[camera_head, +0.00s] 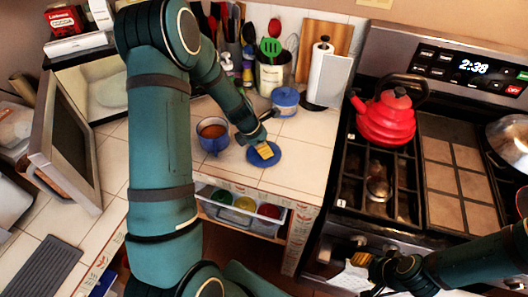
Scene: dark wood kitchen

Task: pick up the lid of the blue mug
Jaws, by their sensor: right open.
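The blue mug (213,143) stands on the tiled counter with brown liquid showing inside. Its top is uncovered. A flat round blue lid (274,160) lies on the counter to the right of the mug. My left gripper (265,151) points down at the lid, its yellowish fingertips over the lid's middle. The fingertips are too small to tell whether they touch it or are open or shut. My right gripper (358,262) is open and empty at the lower right, in front of the stove, well away from the lid.
A blue lidded jar (285,101), a paper towel holder (328,80) and a utensil crock (273,74) stand behind the lid. A red kettle (386,118) sits on the stove. An open microwave (66,135) is at left.

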